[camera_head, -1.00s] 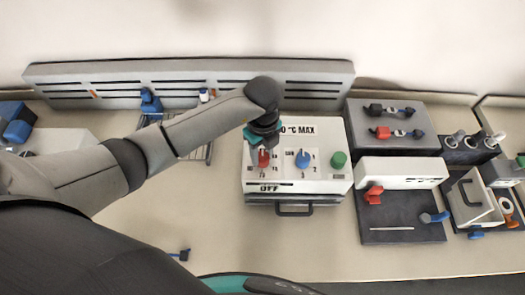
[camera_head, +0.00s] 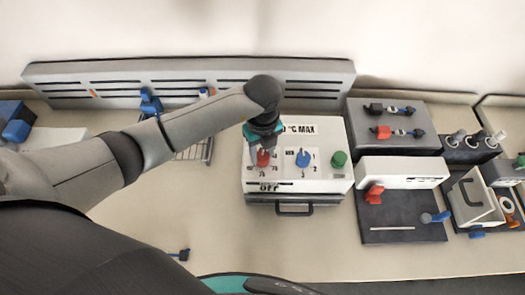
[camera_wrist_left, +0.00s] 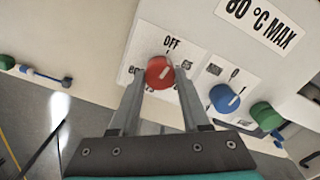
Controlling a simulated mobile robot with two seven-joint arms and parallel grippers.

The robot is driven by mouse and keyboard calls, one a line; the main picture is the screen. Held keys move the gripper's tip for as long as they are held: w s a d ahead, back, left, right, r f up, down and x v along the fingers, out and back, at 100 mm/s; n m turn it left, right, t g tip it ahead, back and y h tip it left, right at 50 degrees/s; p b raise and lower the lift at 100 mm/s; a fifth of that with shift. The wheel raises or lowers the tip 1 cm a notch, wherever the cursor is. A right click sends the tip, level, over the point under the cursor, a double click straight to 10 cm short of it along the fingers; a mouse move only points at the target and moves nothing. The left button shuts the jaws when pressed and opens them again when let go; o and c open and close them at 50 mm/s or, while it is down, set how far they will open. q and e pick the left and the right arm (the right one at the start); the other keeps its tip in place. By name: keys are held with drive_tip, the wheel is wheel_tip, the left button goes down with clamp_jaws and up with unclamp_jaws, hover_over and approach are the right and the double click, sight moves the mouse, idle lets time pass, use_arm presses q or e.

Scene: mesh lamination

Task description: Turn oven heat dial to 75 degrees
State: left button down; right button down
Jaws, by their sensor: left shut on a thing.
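The oven (camera_head: 325,176) is a white box with a front handle and a label ending in "°C MAX". Its red heat dial (camera_head: 263,158) sits at the left of the panel and shows large in the left wrist view (camera_wrist_left: 159,73), with "OFF" printed above it there. My left gripper (camera_head: 262,146) reaches the red dial from above, and its two fingers (camera_wrist_left: 160,82) are shut on the dial's sides. A pale pointer mark shows on the dial. The small numbers around it are partly hidden by the fingers. My right gripper is not in view.
A blue dial (camera_head: 303,159) and a green knob (camera_head: 339,159) sit right of the red dial. A grey slotted rail (camera_head: 120,75) runs behind. Grey equipment with a red lever (camera_head: 374,193) stands to the right. The bench front left of the oven is mostly clear.

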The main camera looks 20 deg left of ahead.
use_arm(q)
drive_tip(key=m+b, duration=0.1)
drive_tip(key=m, duration=0.3)
drive_tip(key=shift+m, duration=0.3)
drive_tip(key=m+b, duration=0.2)
drive_tip(key=m, duration=0.2)
drive_tip(key=shift+w+m+b, duration=0.1)
drive_tip(key=shift+m+b, duration=0.2)
drive_tip(key=m+b, duration=0.3)
drive_tip(key=m, duration=0.1)
drive_tip(key=shift+f+m, duration=0.1)
drive_tip(key=shift+m, duration=0.2)
drive_tip(key=m+b, duration=0.2)
drive_tip(key=m, duration=0.1)
drive_tip(key=shift+b, duration=0.4)
drive_tip(key=m+b, duration=1.2)
drive_tip(key=m, duration=0.1)
drive_tip(key=shift+m+b, duration=1.95)
drive_tip(key=shift+m, duration=0.15)
drive_tip(key=shift+r, duration=0.2)
drive_tip(key=shift+c, duration=1.9)
unclamp_jaws()
drive_tip(key=shift+f, duration=0.1)
